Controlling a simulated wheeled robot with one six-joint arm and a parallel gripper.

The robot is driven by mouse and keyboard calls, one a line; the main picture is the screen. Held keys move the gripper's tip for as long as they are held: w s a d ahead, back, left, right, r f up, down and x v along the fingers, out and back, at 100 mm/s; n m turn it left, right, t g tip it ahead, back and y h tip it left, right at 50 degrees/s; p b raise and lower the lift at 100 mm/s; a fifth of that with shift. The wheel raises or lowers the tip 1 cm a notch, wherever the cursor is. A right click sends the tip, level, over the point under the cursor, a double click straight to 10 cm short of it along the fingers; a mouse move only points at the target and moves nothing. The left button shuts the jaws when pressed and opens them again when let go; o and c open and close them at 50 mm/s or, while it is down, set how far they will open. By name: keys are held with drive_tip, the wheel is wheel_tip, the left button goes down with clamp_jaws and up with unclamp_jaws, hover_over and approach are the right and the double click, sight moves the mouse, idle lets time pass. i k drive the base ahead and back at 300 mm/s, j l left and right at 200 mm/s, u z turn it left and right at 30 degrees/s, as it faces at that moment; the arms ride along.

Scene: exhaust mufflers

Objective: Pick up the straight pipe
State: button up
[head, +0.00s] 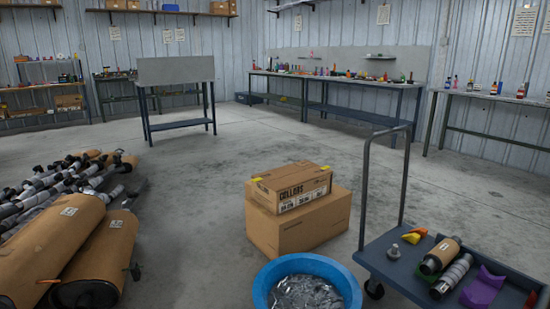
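I cannot tell for certain which piece is the straight pipe. On the flat cart at the lower right lie a short cylinder (440,256) with a tan wrap and dark ends, and a silvery pipe piece (452,275) with ring-like bands beside it. At the left, a heap of grey and dark pipe pieces (50,187) lies in a jumble, too small and overlapped to tell apart. My gripper is not in view.
The cart (390,275) also carries a purple block (483,288). A blue tub (262,290) of metal bits stands beside it. Stacked cartons (300,225) stand behind. Two large tan rolls (55,245) lie left.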

sight(452, 276)
drive_tip(key=l, duration=0.25)
drive_tip(key=i+l, duration=0.45)
drive_tip(key=i+l+z, duration=0.15)
drive_tip(key=i+l, duration=0.6)
drive_tip(key=i, duration=0.25)
drive_tip(key=l+z, duration=0.05)
